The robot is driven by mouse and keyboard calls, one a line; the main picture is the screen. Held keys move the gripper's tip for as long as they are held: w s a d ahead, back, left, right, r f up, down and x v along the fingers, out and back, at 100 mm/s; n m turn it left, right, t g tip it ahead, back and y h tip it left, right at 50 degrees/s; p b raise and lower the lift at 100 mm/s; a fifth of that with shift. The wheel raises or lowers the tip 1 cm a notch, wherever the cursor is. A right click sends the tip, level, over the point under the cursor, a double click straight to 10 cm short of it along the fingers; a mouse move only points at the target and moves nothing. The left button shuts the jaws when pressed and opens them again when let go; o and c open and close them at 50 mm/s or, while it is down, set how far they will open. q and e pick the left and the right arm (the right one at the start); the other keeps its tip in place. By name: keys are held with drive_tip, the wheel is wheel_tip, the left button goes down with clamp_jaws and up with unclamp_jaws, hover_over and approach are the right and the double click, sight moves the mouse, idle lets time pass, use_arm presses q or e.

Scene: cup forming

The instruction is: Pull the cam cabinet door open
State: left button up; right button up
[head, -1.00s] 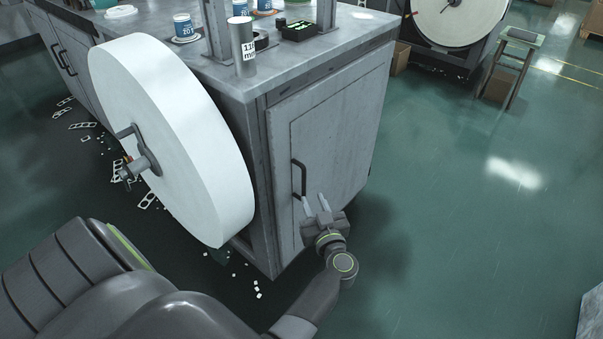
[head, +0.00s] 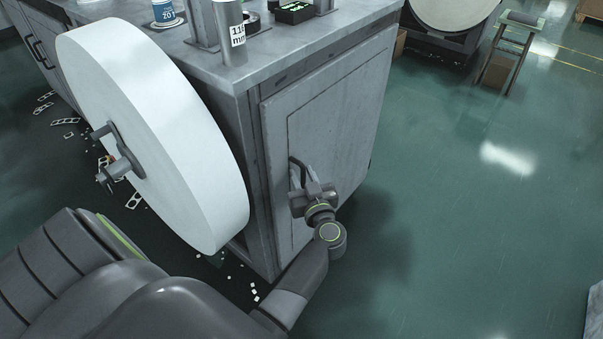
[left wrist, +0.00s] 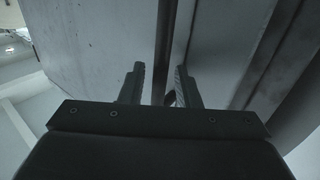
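The grey cam cabinet door (head: 340,120) is closed, flush in the front of the cabinet. Its dark bar handle (head: 294,164) stands upright near the door's left edge; its lower part is hidden behind my gripper. My left gripper (head: 305,176) is at the handle, its fingers pointing at the door. In the left wrist view the two fingers (left wrist: 158,85) are apart, with a dark piece, seemingly the handle, showing between them. I cannot tell whether either finger touches it. My right gripper is not in view.
A large white paper roll (head: 150,130) stands just left of the cabinet, close to my left arm. The worktop (head: 290,45) above carries a metal cylinder (head: 229,35) and cups. Green floor (head: 470,230) to the right is clear. Paper scraps lie on the left.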

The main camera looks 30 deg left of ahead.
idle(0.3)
use_arm(q)
clamp_jaws()
